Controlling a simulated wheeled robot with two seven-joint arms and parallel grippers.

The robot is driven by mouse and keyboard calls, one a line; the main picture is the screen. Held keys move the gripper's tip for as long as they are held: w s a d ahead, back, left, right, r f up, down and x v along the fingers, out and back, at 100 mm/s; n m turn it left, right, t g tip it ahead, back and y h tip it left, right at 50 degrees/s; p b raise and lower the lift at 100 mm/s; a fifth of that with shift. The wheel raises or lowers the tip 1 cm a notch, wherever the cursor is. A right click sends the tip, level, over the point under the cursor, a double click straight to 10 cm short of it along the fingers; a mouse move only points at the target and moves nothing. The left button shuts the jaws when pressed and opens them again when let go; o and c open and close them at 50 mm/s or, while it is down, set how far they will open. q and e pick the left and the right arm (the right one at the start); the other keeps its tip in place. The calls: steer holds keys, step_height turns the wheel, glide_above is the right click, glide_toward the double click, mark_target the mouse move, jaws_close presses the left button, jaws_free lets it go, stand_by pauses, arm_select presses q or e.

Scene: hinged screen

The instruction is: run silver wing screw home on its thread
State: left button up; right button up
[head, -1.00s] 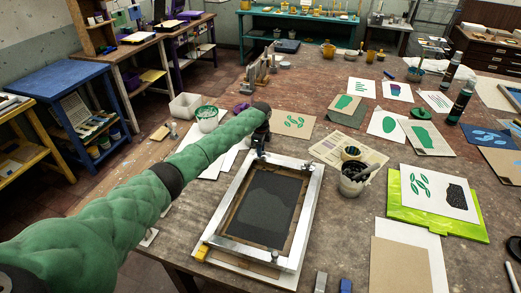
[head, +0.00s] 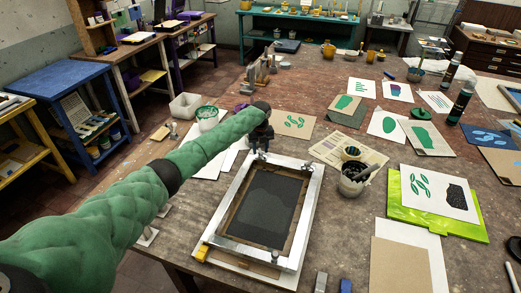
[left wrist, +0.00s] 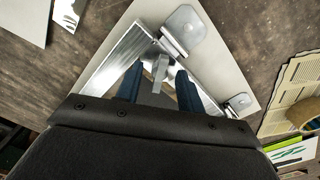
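The silver wing screw (left wrist: 160,70) shows in the left wrist view as a small upright tab at the screen's hinged end. My left gripper (left wrist: 160,76) is open, with one dark blue finger on each side of the tab and a gap visible on both sides. The screw's thread is hidden. The hinged screen (head: 229,205), a silver metal frame with dark mesh, lies flat on its board in the head view. My left gripper (head: 262,144) is above its far edge and covers the screw there. My right gripper is not in view.
Metal hinge plates (left wrist: 185,28) stand by the frame in the left wrist view. A tub of dark ink (head: 354,179) stands right of the screen. Papers and prints cover the table's right side.

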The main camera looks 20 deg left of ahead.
arm_select(q)
steer(key=shift+r, duration=1.6)
